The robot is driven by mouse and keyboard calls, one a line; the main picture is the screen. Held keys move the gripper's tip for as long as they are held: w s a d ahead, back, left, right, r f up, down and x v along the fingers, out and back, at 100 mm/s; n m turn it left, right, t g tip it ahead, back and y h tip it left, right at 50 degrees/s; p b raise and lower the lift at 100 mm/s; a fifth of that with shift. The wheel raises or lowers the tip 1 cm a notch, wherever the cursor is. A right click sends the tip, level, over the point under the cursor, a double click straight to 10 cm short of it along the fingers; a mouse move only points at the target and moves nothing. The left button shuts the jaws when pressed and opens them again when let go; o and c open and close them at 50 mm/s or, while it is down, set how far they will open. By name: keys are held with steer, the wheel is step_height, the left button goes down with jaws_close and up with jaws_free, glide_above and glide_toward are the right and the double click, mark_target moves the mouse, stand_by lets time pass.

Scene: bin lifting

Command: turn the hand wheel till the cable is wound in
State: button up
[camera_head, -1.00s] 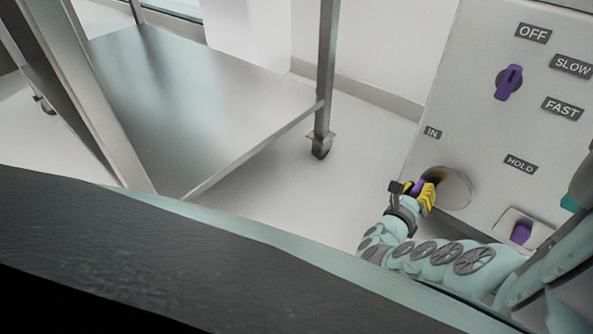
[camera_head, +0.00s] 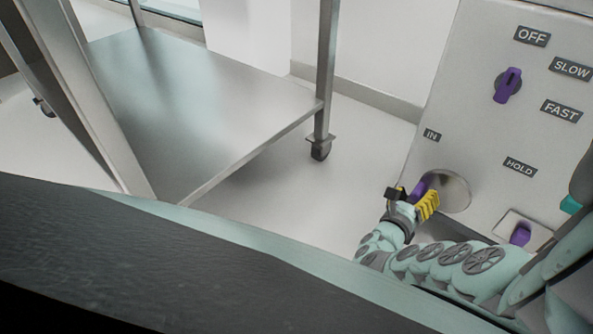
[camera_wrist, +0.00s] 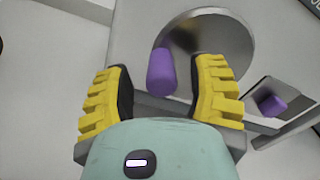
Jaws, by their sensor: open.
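The hand wheel (camera_head: 455,190) is a round metal disc low on the grey panel, near the "IN" label. It also shows at the top of the wrist view (camera_wrist: 215,38). Its purple handle (camera_wrist: 161,72) sticks out from the wheel's left side and shows in the head view (camera_head: 418,191). My gripper (camera_wrist: 160,85) is open, its yellow fingers on either side of the handle with gaps visible in the wrist view. In the head view, my gripper (camera_head: 418,203) is at the wheel's lower left. No cable is visible.
A purple rotary knob (camera_head: 508,85) sits higher on the panel beside OFF, SLOW and FAST labels. A purple lever (camera_head: 520,234) sits in a recessed plate at the lower right, below HOLD. A metal cart (camera_head: 200,100) stands left; floor is clear between.

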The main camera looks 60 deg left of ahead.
steer(key=shift+v, duration=1)
steer(key=v, duration=0.9)
steer(key=shift+w+r, duration=0.15)
